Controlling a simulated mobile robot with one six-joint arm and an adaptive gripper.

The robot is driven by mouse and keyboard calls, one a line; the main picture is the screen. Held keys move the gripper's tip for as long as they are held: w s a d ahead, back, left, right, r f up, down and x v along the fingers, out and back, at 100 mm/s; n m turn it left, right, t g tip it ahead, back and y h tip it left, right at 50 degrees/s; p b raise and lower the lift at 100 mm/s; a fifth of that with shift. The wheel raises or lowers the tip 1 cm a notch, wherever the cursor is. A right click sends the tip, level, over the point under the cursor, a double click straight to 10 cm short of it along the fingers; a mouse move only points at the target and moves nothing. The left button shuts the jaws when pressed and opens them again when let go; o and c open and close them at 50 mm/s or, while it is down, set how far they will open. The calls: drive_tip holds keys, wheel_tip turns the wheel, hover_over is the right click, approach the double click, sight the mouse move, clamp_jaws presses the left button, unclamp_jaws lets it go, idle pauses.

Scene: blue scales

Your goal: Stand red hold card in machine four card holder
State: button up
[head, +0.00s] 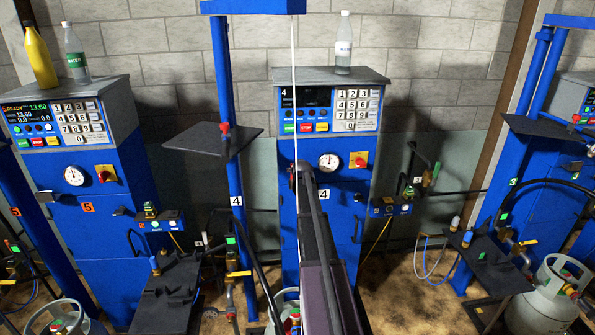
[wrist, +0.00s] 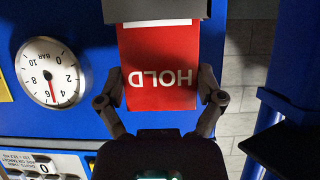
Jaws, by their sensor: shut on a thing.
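The red card (wrist: 160,50) with white HOLD lettering is between the fingers of my gripper (wrist: 162,80) in the wrist view. My gripper is shut on it by its side edges. The lettering looks upside down in that view, as do the gauge and keypad. A grey block (wrist: 155,10), which looks like the card holder, lies at the card's white-striped end. Whether the card is inside it or just in front, I cannot tell. Machine four (head: 285,225) is the blue cabinet in the middle of the head view.
A pressure gauge (wrist: 50,72) is beside the card. A clear bottle (head: 343,45) stands on machine four. Machine five (head: 95,215) is at left, with a yellow bottle (head: 38,55) on top. A blue post (head: 226,110) with a dark shelf (head: 212,138) stands left of machine four.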

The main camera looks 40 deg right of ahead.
drive_tip(key=shift+f, duration=0.25)
idle(0.3)
drive_tip(key=o, duration=0.7)
drive_tip(key=shift+r, duration=0.2)
